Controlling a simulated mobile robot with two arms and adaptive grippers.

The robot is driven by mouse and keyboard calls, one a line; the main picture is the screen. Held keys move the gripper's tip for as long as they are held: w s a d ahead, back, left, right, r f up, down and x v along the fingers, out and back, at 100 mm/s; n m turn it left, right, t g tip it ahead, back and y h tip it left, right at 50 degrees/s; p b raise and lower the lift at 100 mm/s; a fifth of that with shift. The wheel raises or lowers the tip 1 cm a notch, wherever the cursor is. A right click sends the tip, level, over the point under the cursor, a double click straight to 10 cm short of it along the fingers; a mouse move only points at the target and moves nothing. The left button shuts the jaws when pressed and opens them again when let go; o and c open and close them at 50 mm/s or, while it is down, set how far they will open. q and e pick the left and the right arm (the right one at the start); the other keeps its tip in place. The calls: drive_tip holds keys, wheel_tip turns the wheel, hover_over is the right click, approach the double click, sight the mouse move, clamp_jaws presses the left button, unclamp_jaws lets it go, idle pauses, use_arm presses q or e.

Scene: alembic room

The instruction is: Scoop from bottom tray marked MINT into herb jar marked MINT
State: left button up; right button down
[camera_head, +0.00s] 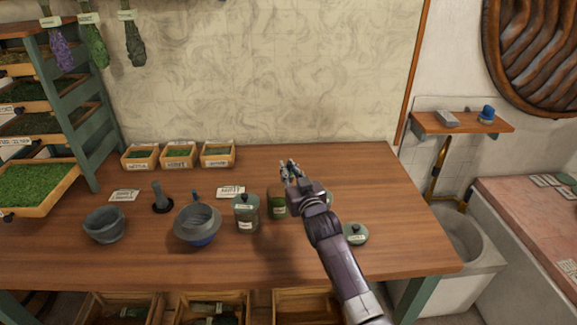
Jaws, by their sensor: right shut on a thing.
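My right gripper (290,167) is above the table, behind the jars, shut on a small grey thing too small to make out. A green jar (277,204) stands just below it in the picture, partly hidden; no lid shows on it. A lidded green jar (246,213) stands to its left, and another jar is mostly hidden behind my wrist. A round green lid (355,234) lies to the right of my arm. The lowest visible rack tray (48,207), filled with green herb, sticks out at the far left. Labels are too small to read. My left gripper is not in view.
Small herb boxes (179,155) line the back. The table's right end (400,200) is clear.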

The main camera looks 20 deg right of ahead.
drive_tip(key=m+p, duration=0.1)
drive_tip(key=m+g+p, duration=0.1)
drive_tip(key=shift+r+p, duration=0.35)
drive_tip(key=m+g+y+p, duration=0.1)
drive_tip(key=m+p, duration=0.1)
drive_tip(key=shift+m, duration=0.3)
drive_tip(key=m+g+p, duration=0.1)
drive_tip(key=p, duration=0.1)
drive_tip(key=shift+m+y+p, duration=0.3)
drive_tip(key=shift+m+y, duration=0.1)
drive_tip(key=shift+f+m+g+y+p, duration=0.1)
drive_tip(key=shift+m+g+y+p, duration=0.3)
drive_tip(key=shift+m+p, duration=0.1)
drive_tip(key=shift+f+m+g+y+p, duration=0.2)
drive_tip(key=shift+m+g+y+p, duration=0.1)
drive_tip(key=shift+m, duration=0.3)
drive_tip(key=shift+r, duration=0.15)
